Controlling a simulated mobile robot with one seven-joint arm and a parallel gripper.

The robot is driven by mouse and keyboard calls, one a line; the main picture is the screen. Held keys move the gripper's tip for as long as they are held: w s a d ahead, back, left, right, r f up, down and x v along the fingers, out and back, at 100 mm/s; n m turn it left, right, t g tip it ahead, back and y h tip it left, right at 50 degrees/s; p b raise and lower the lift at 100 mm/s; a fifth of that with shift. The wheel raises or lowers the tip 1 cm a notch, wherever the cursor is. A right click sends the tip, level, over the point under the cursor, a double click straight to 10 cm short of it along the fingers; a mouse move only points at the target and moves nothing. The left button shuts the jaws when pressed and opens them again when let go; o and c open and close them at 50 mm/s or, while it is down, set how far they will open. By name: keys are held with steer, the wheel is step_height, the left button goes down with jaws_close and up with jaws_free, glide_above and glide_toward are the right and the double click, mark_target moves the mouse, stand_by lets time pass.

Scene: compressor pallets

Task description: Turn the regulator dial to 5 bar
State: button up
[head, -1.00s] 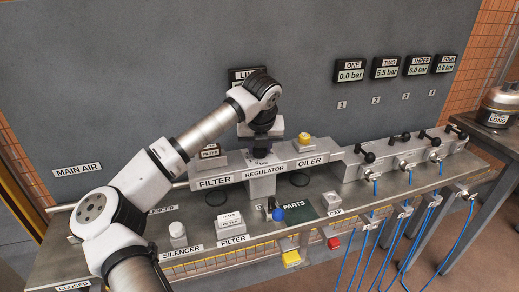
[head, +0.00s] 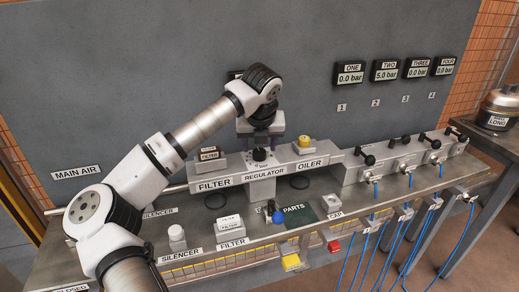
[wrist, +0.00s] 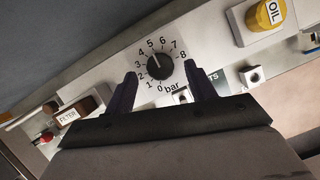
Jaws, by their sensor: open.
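The regulator dial (head: 260,154) is a round black knob on the grey block labelled REGULATOR. In the wrist view the dial (wrist: 160,68) has a printed scale from 0 to 8 bar around it, and its white pointer mark points up and slightly left, at about 5. My gripper (wrist: 160,75) is open, with its two dark fingers on either side of the dial in that view. In the head view my gripper (head: 262,138) is above the dial, with a small gap between them.
A FILTER unit (head: 209,160) stands left of the dial and the yellow-capped oiler (head: 304,145) right of it. Displays ONE (head: 350,74), THREE (head: 417,68) and FOUR (head: 444,66) read 0.0 bar. Black-handled valves (head: 367,157) line the right.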

steer(key=b+v, duration=0.1)
steer(key=v, duration=1)
steer(key=shift+r, duration=0.2)
steer(key=shift+s, duration=0.15)
